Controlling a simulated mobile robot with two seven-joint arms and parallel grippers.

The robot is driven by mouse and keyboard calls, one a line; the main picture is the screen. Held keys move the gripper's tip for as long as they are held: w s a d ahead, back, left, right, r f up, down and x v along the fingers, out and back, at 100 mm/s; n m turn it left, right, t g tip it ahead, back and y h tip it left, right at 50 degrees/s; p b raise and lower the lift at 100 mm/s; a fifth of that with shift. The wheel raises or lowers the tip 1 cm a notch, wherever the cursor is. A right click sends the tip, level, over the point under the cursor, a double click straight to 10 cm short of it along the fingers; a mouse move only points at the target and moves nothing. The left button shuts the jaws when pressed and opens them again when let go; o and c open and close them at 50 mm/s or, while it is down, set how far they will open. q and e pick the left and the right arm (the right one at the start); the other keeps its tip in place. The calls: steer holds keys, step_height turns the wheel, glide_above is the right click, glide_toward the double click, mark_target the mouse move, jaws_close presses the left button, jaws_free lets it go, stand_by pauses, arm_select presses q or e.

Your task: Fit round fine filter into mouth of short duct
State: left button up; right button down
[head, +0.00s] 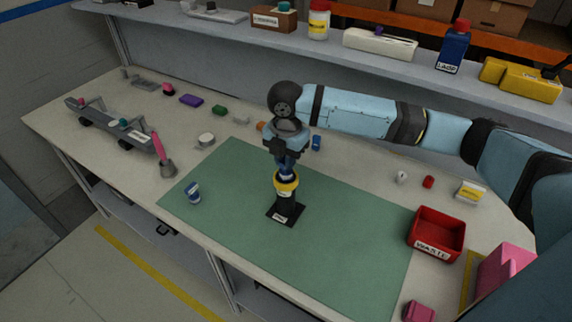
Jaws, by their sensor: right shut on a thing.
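My right gripper (286,172) points straight down over the green mat, directly above the short duct. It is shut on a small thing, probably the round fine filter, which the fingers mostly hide. The short duct (286,210) appears as a black stand with a white label, upright on the mat. A yellow round part (287,185) with some white shows at its top, just under the fingertips. I cannot tell whether this yellow part is the duct's mouth or the filter, nor whether the held thing sits inside the mouth. My left gripper is out of view.
A red waste bin (437,234) is at the mat's right edge. The front of the mat is clear.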

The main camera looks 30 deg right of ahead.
step_height(320, 180, down, 2)
steer(key=shift+f, duration=0.25)
steer(key=c, duration=1.1)
jaws_free()
steer(key=shift+f, duration=0.1)
steer(key=shift+r, duration=0.2)
step_height(320, 180, up, 12)
